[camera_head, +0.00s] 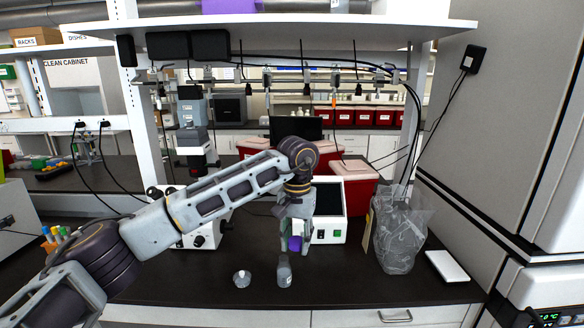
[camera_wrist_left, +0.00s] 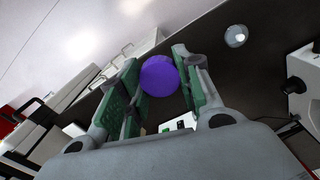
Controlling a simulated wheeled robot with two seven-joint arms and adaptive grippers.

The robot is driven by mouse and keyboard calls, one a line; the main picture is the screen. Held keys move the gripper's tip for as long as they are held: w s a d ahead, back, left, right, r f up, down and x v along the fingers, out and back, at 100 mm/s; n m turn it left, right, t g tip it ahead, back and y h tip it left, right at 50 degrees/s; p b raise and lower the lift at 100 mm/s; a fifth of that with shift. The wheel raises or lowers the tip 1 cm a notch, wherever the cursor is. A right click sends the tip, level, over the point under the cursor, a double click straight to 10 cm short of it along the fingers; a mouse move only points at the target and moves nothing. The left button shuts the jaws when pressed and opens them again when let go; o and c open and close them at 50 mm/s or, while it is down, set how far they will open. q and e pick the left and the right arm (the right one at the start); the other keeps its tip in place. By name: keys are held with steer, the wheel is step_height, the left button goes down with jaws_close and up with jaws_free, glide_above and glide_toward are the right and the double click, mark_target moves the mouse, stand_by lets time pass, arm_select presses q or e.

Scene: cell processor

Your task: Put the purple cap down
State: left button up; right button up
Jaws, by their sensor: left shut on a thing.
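The purple cap (camera_head: 295,243) is held between the fingertips of my left gripper (camera_head: 294,240), above the dark bench. In the left wrist view the round purple cap (camera_wrist_left: 159,76) sits between the green-padded fingers of the left gripper (camera_wrist_left: 158,80). A small grey bottle (camera_head: 284,271) stands on the bench just below and slightly left of the gripper. A small clear, pale vessel (camera_head: 242,279) stands to its left; a pale round thing (camera_wrist_left: 235,36) at the upper right of the wrist view looks like the same vessel. My right gripper is not in view.
A white device with a dark panel (camera_head: 328,205) stands behind the gripper. A clear bag (camera_head: 401,240) and a white flat block (camera_head: 447,267) are at right. A microscope (camera_head: 196,150) is behind the arm. The front bench (camera_head: 190,287) is mostly clear.

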arm_select(q)
steer(key=s+a+f+n, duration=0.1)
steer(key=s+a+f, duration=0.1)
steer(key=a+f, duration=0.8)
steer(key=s+a+f+n, duration=0.2)
steer(key=a+f, duration=0.9)
steer(key=a, duration=0.2)
steer(key=shift+s+f, duration=0.1)
steer(key=shift+d, duration=0.15)
